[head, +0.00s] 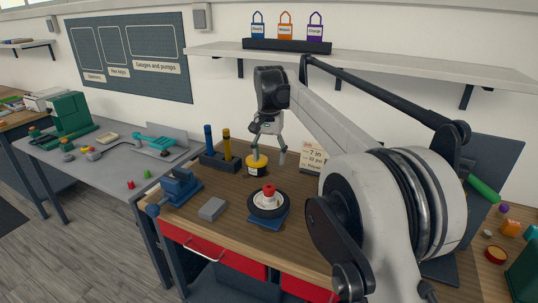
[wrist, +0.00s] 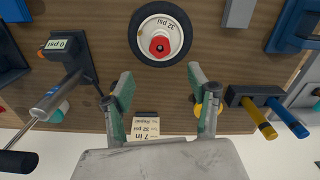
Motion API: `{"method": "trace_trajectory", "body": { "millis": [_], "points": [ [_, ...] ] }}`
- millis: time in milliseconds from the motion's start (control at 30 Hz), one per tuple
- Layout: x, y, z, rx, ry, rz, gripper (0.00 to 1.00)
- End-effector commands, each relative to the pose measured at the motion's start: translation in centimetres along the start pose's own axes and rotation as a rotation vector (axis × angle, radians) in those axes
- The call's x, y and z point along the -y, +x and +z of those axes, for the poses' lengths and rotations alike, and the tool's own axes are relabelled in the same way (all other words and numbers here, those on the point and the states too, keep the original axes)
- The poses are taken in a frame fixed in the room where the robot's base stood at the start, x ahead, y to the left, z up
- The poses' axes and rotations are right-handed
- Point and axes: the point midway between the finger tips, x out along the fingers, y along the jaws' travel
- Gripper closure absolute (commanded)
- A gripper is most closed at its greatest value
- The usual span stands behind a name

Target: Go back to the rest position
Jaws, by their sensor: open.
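My gripper (head: 268,147) hangs above the wooden workbench (head: 232,217), open, with nothing between its fingers. In the wrist view my gripper (wrist: 160,84) shows two green-padded fingers spread wide apart. A small wheel (head: 256,208) with a red cap (head: 268,190) rests on a blue base on the bench, in front of the gripper. The wheel also shows in the wrist view (wrist: 146,30), marked 32 psi, beyond the fingertips. A yellow-topped container (head: 256,161) stands just below the gripper; in the wrist view it is partly hidden behind the right finger.
A holder (head: 219,162) with a blue and a yellow tool, a blue vise (head: 180,186) and a grey block (head: 212,209) stand left of the wheel. A 7 in, 32 psi card (head: 312,157) stands behind. A wall shelf (head: 380,68) runs above. A pump (wrist: 48,100) shows left in the wrist view.

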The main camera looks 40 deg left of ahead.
Motion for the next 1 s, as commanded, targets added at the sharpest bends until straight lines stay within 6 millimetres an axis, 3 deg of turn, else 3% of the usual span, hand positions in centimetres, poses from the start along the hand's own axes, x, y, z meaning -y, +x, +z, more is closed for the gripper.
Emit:
{"method": "trace_trajectory", "body": {
  "millis": [1000],
  "points": [
    [0.0, -0.01, 0.0, 0.001, -1.104, 0.0, 0.46]
  ]
}}
